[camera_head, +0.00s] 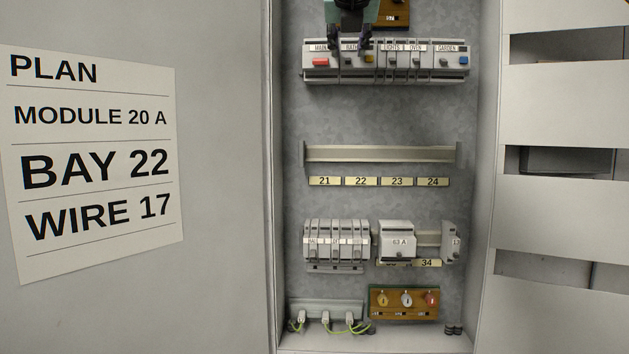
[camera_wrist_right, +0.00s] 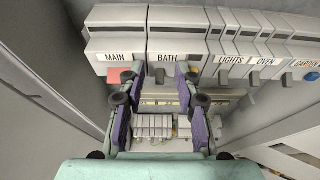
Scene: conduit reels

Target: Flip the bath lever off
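The bath breaker (camera_wrist_right: 165,57), a pale module labelled BATH, sits in the top row of the panel. Its label also shows in the head view (camera_head: 350,48). My right gripper (camera_head: 351,47) is in front of this module. In the right wrist view, its two purple-padded fingers (camera_wrist_right: 160,75) are apart, one on each side of the module's lower front. A yellow button (camera_head: 369,58) shows just right of the fingers. My left gripper is not in view.
The red MAIN switch (camera_head: 320,62) is close on the left, and the LIGHTS lever (camera_head: 392,63) close on the right. A blue button (camera_head: 463,60) ends the row. Below are an empty rail (camera_head: 380,153) and a module row (camera_head: 335,243). Cabinet walls flank the panel.

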